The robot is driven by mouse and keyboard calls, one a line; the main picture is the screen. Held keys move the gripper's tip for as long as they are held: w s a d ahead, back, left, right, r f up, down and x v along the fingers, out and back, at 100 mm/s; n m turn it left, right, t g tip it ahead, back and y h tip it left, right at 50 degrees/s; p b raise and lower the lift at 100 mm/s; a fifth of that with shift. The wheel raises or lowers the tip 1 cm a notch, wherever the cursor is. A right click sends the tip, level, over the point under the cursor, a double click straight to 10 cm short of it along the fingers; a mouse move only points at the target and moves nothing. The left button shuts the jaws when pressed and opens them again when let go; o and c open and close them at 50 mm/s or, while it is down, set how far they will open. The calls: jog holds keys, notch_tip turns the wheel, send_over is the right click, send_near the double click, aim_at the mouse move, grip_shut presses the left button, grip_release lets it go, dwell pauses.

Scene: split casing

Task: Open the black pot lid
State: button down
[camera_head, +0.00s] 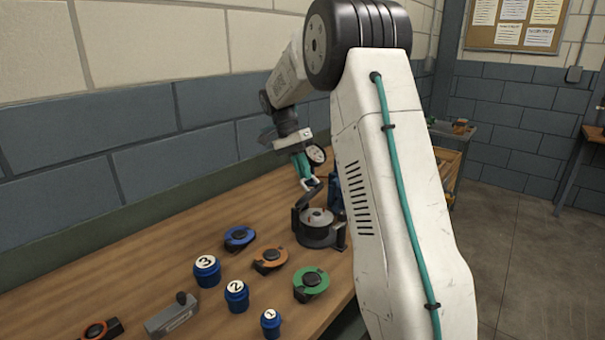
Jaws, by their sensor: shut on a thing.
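The black pot (318,239) stands on the wooden bench beside my arm, with its round grey inside showing from above. The black pot lid (306,199) is a dark curved piece tilted up over the pot's far left side. My gripper (312,184) is above the pot, shut on the raised upper edge of the lid. The exact grip on the lid is small and partly hidden by the gripper.
Blue (240,238), orange (270,260) and green (310,284) round parts lie nearer on the bench. Blue numbered jars (237,297) and a grey block (171,315) stand in front. A dark blue object (336,190) stands behind the pot, partly hidden by my arm. Bench space at left is clear.

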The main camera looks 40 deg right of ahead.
jog(key=shift+w+a+f, duration=0.15)
jog(key=shift+f, duration=0.3)
jog(key=c, duration=1.5)
grip_release()
jog(key=shift+w+f, duration=0.1)
jog(key=shift+r, duration=0.2)
jog(key=shift+v, duration=3.85)
